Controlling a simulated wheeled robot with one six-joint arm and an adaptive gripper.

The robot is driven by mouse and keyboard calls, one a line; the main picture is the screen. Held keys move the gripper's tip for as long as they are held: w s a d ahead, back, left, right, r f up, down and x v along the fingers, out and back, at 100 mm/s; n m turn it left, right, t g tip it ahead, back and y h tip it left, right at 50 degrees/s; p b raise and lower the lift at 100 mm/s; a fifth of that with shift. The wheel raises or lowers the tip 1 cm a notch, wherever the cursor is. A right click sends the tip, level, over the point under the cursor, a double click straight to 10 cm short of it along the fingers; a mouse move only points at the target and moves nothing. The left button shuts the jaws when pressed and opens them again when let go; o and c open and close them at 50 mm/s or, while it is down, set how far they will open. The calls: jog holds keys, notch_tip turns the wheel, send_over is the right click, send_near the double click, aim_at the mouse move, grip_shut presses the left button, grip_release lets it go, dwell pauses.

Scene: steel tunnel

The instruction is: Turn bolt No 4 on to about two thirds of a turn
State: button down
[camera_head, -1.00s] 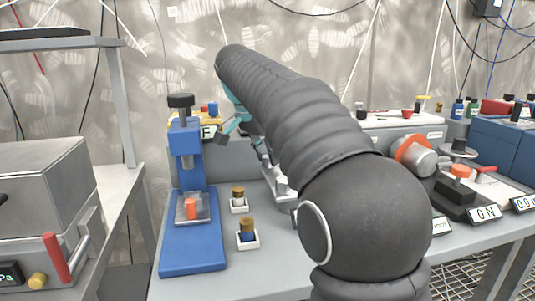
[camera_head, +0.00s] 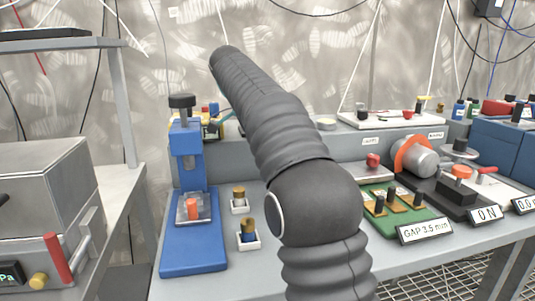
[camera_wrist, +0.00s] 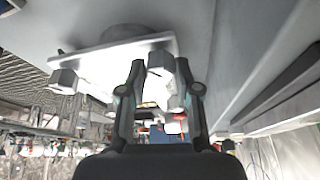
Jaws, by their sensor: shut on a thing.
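In the wrist view my gripper (camera_wrist: 160,68) is shut on a grey hex bolt (camera_wrist: 161,86), with one finger on each side of it. The bolt sits at the right end of a pale plate (camera_wrist: 112,58). A second hex bolt (camera_wrist: 64,80) stands at the plate's left corner, apart from my fingers. I can read no bolt number, and no turn mark is clear. In the head view my arm hides the held bolt and most of my gripper; only a small teal part of it shows beside the arm.
On the bench in the head view stand a blue press (camera_head: 190,255), two small brass-topped pieces in white holders (camera_head: 248,241), and a green board (camera_head: 380,219) with a "GAP 3.5 mm" sign (camera_head: 425,231). An orange-ringed motor (camera_head: 418,157) stands at the right. A grey box unit (camera_head: 45,185) is at the left.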

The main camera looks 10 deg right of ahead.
dwell(0.3)
jog(key=c, duration=0.8)
grip_release()
jog(key=shift+a, duration=0.1)
